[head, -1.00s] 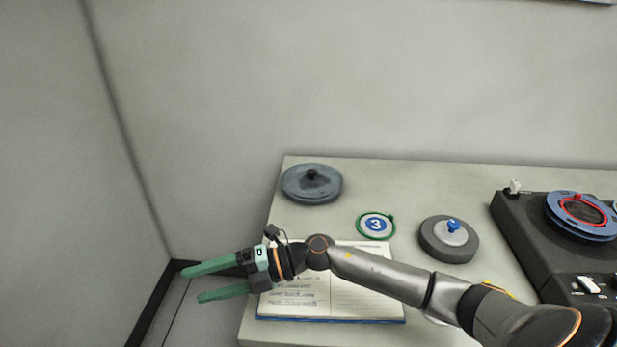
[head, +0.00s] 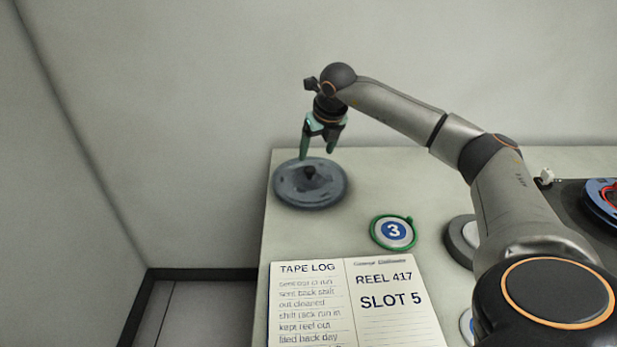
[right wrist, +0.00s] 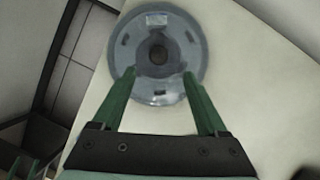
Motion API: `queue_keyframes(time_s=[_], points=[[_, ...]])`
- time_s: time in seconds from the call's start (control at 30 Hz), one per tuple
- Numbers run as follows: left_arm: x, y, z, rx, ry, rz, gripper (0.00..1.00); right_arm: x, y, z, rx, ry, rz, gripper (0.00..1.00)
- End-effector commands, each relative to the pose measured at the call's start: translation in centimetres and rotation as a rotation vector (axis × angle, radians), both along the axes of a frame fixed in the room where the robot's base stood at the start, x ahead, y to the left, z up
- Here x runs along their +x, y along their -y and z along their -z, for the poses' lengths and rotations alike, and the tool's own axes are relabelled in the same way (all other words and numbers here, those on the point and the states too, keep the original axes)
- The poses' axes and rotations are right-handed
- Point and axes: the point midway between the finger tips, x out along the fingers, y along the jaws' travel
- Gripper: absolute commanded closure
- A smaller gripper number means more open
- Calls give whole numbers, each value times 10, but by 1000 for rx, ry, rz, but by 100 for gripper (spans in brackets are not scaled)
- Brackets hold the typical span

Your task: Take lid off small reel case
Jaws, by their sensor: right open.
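A round blue-grey reel case (head: 330,192) with a flat lid and a dark centre knob (head: 310,173) sits at the table's back left corner. My right gripper (head: 318,154) points down just above it, open and empty. In the right wrist view the case (right wrist: 195,45) lies beyond the open fingers (right wrist: 159,72), its dark knob (right wrist: 158,54) roughly centred ahead of the gap. The fingers look apart from the knob; whether the tips touch the lid I cannot tell. My left gripper does not show in the head view.
A green-rimmed disc marked 3 (head: 394,231) and an open tape log (head: 350,300) lie on the table (head: 245,330). A second round grey case (head: 458,240) is partly hidden by my right arm. A dark reel machine (head: 570,195) stands at right. A wall rises behind.

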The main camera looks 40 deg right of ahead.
Motion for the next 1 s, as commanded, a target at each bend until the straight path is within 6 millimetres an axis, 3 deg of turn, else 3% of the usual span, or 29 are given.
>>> queue_keyframes(time_s=[0.6,0.9,1.0], points=[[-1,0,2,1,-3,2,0,29,7,68,2,0,-3,24],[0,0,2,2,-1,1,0,31,8,72,2,1,-3,24],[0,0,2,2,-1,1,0,31,8,72,2,1,-3,35]])
